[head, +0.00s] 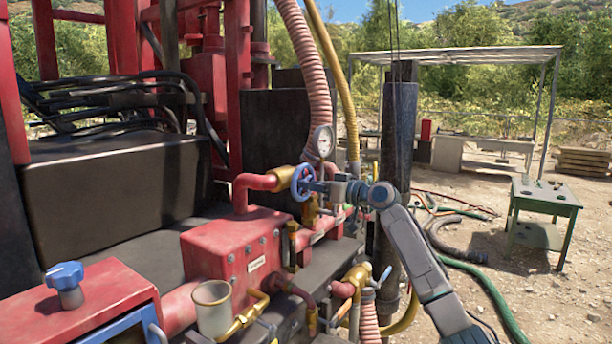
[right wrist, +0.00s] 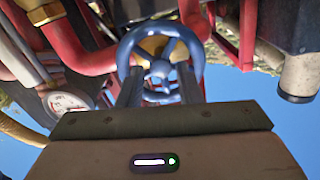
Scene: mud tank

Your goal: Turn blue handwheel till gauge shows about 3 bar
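The blue handwheel (head: 302,182) sits on a brass valve at the end of a red pipe, in the middle of the head view. A round white-faced gauge (head: 323,141) stands just above and right of it; its needle is too small to read. My right gripper (head: 312,185) is at the wheel, coming from the right. In the right wrist view the handwheel (right wrist: 160,62) is straight ahead. The two fingers (right wrist: 159,85) stand apart, one on each side of the hub, overlapping the lower rim; contact is unclear. The gauge also shows there (right wrist: 68,103), tilted. My left gripper is out of view.
A red box with a blue knob (head: 65,278) is at the lower left, near a pale cup (head: 212,306). Ribbed hoses (head: 305,60) and a dark vertical pipe (head: 397,140) stand close to my right arm. A green table (head: 542,205) is farther right on open ground.

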